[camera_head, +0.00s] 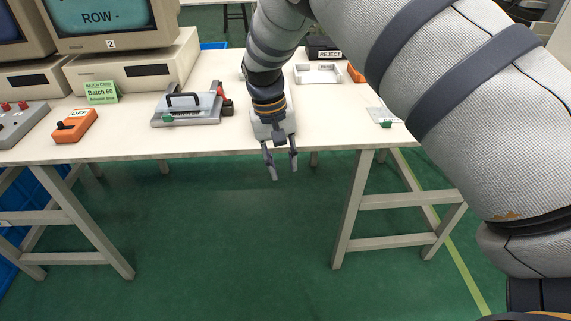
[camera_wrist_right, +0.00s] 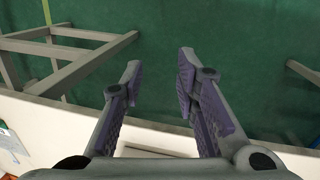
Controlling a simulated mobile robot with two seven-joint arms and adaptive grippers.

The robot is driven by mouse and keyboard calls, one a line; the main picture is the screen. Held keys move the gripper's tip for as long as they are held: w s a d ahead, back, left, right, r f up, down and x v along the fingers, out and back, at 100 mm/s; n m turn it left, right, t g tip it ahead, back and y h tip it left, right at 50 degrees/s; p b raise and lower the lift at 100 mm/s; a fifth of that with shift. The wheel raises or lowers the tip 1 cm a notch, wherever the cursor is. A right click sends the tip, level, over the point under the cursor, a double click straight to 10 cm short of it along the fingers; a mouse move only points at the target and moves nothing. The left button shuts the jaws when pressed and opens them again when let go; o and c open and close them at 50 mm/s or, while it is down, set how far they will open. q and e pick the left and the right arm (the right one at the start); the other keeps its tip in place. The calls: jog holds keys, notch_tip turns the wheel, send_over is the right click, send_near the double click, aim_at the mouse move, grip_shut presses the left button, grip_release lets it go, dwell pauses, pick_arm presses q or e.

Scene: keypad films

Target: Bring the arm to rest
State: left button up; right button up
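My right arm reaches in from the upper right of the head view. Its gripper (camera_head: 282,165) points down at the front edge of the white table (camera_head: 205,146), over the green floor. The two fingers are apart with nothing between them. The right wrist view also shows this gripper (camera_wrist_right: 158,75) open and empty, with floor beyond the fingertips and the table edge below them. My left gripper is not in view.
On the table are a press-like fixture with a black handle (camera_head: 186,107), an orange switch box (camera_head: 75,126), a green batch card (camera_head: 101,92), a monitor (camera_head: 108,22), a white tray (camera_head: 318,78) and a black REJECT box (camera_head: 325,50). A small plate with a green part (camera_head: 384,119) lies near the right front edge.

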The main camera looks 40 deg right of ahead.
jog(key=s+a+f+n+p, duration=0.1)
jog(key=s+a+f+n, duration=0.1)
jog(key=s+f, duration=1.3)
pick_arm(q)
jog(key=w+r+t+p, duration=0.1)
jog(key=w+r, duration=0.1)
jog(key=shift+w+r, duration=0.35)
pick_arm(e)
jog(key=s+a+n, duration=0.1)
jog(key=s+a, duration=0.2)
jog(key=s, duration=1)
jog(key=s+a+n+g+y, duration=0.1)
jog(key=s+a, duration=0.2)
jog(key=s, duration=1)
jog(key=shift+s+f+n, duration=0.2)
jog(key=shift+s+n, duration=0.1)
jog(key=shift+s, duration=0.05)
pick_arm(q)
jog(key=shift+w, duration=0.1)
